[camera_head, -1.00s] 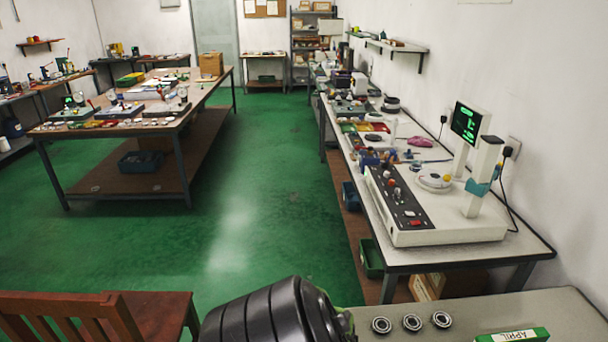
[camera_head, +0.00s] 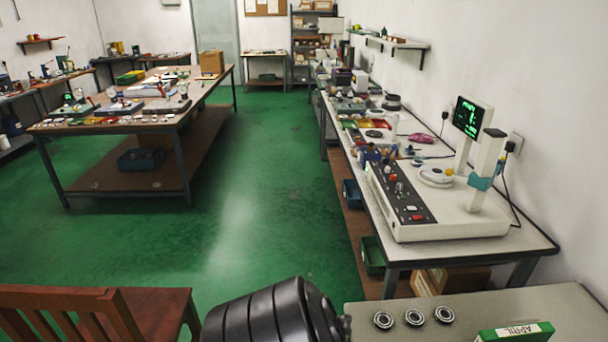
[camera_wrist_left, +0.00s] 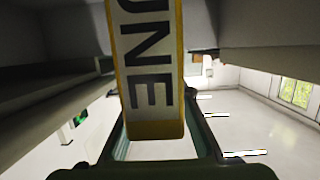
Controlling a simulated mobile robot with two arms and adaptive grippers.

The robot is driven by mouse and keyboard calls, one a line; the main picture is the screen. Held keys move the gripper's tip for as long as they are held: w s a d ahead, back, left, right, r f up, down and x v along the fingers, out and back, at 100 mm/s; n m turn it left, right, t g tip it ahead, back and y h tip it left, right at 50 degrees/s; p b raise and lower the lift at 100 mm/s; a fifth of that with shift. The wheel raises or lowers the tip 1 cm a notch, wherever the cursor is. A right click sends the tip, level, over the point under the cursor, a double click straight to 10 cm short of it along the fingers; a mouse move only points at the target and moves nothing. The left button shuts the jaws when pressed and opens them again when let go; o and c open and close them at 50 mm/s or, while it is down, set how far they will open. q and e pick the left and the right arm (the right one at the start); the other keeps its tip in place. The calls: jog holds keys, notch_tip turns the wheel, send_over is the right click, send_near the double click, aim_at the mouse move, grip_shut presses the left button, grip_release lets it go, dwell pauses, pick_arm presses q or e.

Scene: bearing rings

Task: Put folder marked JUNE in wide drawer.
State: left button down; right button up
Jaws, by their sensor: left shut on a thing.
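A yellow-edged folder (camera_wrist_left: 155,129) with a white label fills the middle of the left wrist view. The letters UNE show on it; the label's start is cut off at the top edge. My left gripper (camera_wrist_left: 155,112) is shut on this folder, with a finger on each side of it. In the head view only a black link of my arm shows at the bottom, and the left gripper itself is out of sight there. I cannot make out the wide drawer in either view. My right gripper is in neither view.
A green folder marked APRIL (camera_head: 515,332) and several bearing rings (camera_head: 414,317) lie on the near grey desk (camera_head: 575,305). A wooden chair (camera_head: 100,310) is at lower left. A workbench (camera_head: 520,240) with a white machine (camera_head: 440,215) runs along the right wall. Green floor lies clear between benches.

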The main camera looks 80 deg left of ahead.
pick_arm(q)
jog(key=shift+f, duration=0.3)
jog(key=c, duration=1.8)
grip_release()
